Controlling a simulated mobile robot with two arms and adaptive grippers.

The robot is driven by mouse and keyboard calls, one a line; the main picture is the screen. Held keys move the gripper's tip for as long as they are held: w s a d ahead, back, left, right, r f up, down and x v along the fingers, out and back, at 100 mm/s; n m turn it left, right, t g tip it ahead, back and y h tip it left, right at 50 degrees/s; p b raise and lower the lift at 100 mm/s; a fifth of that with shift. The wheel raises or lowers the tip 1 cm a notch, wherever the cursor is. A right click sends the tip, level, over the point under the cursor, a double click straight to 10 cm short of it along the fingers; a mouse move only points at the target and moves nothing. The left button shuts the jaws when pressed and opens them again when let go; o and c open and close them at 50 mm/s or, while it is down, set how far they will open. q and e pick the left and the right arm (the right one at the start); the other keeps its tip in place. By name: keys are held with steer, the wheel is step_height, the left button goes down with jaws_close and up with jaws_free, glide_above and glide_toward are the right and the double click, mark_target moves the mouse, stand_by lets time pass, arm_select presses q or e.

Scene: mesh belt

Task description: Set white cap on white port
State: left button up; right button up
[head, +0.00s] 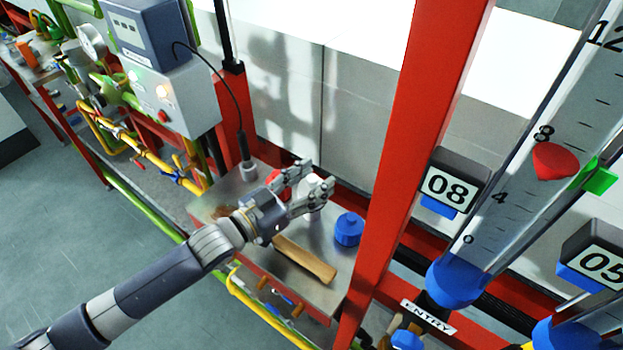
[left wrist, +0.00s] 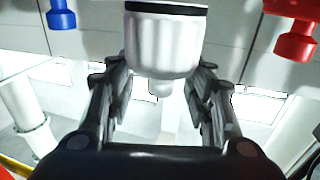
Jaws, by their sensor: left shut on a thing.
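The white cap (left wrist: 165,42), ribbed with a dark band along one end and a small stub at the other, sits between the fingers of my left gripper (left wrist: 160,76) in the left wrist view. In the head view my left gripper (head: 315,177) is over the metal tray table, shut on the white cap (head: 311,206), which is partly hidden by the fingers. I cannot pick out a white port in either view. My right gripper is not in view.
A blue cap (head: 348,229) stands right of the gripper, and a red cap (head: 273,178) is partly hidden behind it. A wooden handle (head: 305,260) lies in front on the metal table (head: 318,293). A red post (head: 415,130) rises at right, beside gauge tubes (head: 515,190).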

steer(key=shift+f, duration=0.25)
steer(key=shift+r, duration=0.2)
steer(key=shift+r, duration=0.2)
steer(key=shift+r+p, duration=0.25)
steer(key=shift+p, duration=0.15)
stand_by(2.2)
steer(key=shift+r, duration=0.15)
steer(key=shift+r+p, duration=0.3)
steer(key=shift+p, duration=0.2)
stand_by(2.1)
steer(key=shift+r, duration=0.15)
stand_by(0.3)
